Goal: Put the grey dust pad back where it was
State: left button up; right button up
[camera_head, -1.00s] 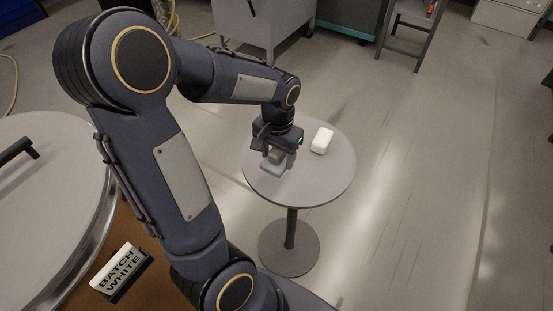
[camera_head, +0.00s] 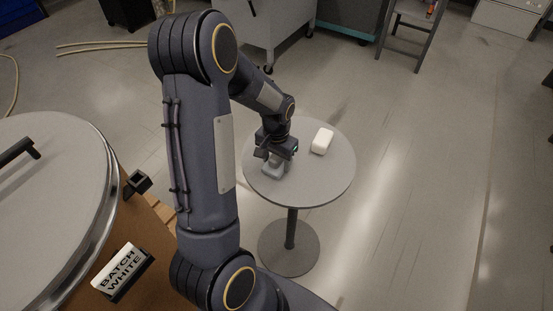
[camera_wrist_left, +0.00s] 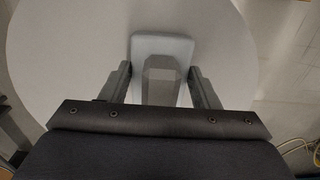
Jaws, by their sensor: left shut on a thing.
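The grey dust pad (camera_head: 273,167) is at the left part of the small round table (camera_head: 318,188), under my left gripper (camera_head: 270,158). In the left wrist view the pad (camera_wrist_left: 162,48) shows as a pale rounded block with a raised grey grip (camera_wrist_left: 160,82) on it. The fingers of my left gripper (camera_wrist_left: 160,88) stand on both sides of that grip, and the gripper is shut on it. The pad looks to be on or just above the tabletop; I cannot tell which. A white pad (camera_head: 322,140) lies apart from it, to the right on the same table. My right gripper is not in view.
A grey stool (camera_head: 412,35) and a cabinet (camera_head: 270,30) are behind the table. The floor to the right is clear.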

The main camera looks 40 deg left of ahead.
pick_arm(q)
jog(key=shift+f, duration=0.2)
jog(key=o, duration=1)
jog(key=shift+c, duration=0.2)
jog(key=shift+r, duration=0.1)
notch_tip(320, 180, up, 11)
jog(key=shift+r, duration=0.1)
jog(key=shift+s+d+r, duration=0.1)
jog(key=shift+d+r, duration=0.05)
jog(key=shift+r, duration=0.45)
jog(key=s+d+r+t+h, duration=0.2)
jog(key=s+d+r, duration=0.1)
jog(key=s+d, duration=0.4)
jog(key=s+d+r+t+h, duration=0.1)
jog(key=s+d+r+t, duration=0.2)
jog(key=s+d, duration=0.4)
jog(key=shift+s+t+h, duration=0.3)
jog(key=shift+s+h, duration=0.1)
jog(key=shift+s, duration=1.25)
